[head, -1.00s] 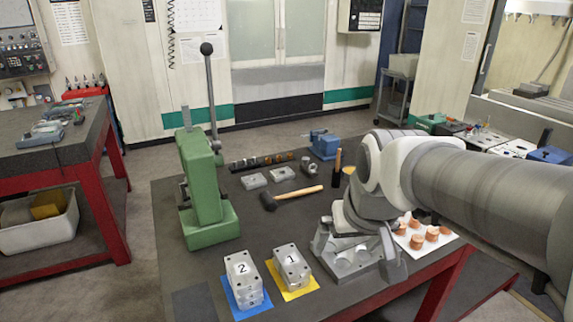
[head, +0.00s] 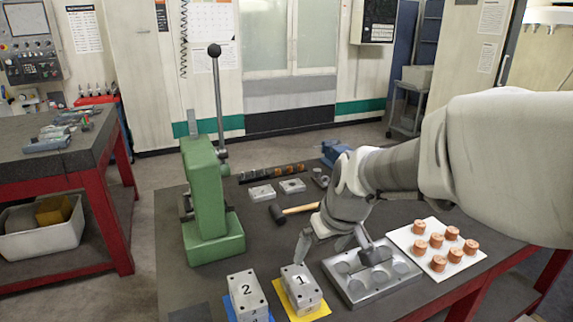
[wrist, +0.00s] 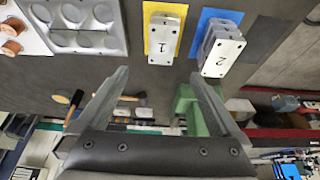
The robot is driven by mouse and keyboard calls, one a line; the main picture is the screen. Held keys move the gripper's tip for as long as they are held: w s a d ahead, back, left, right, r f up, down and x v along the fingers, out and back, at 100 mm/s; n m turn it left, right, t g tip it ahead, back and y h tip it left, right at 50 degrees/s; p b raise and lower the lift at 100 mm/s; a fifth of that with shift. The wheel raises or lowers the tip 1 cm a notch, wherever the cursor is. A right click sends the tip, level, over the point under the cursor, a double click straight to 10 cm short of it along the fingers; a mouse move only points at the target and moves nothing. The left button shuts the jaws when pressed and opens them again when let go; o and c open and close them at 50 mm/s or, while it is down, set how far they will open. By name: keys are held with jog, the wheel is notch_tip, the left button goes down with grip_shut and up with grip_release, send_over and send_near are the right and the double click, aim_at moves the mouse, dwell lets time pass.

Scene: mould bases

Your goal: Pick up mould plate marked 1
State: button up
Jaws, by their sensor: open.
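The mould plate marked 1 (head: 300,276) is a grey block with dark corner holes, on top of a stack on a yellow mat (head: 321,313). It also shows in the wrist view (wrist: 164,42), upside down, just beyond my fingertips and between their lines. My gripper (head: 336,254) is open and empty, above and slightly behind and right of this stack, apart from it. Its two fingers are spread wide in the wrist view (wrist: 160,74). The plate marked 2 (head: 246,291) tops a similar stack on a blue mat to the left.
A grey tray with round recesses (head: 375,281) lies right of the stack, close under my gripper. A white board (head: 404,238) holds several copper cylinders. A green lever press (head: 207,205) stands at the left. A hammer (head: 297,210) and two small grey plates lie behind.

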jog(key=b, duration=0.2)
send_near(301, 280)
notch_tip(301, 280, down, 3)
jog(key=shift+w+d+r, duration=0.1)
jog(key=shift+w+r, duration=0.05)
jog(key=shift+r, duration=0.1)
jog(key=shift+w+a+b+x, duration=0.1)
jog(key=shift+b+x, duration=0.2)
jog(key=shift+x, duration=1.3)
jog(key=shift+w+a+b+x, duration=0.15)
jog(key=shift+b+x, duration=0.15)
jog(key=shift+x, duration=1.3)
jog(key=shift+r, duration=0.2)
grip_shut()
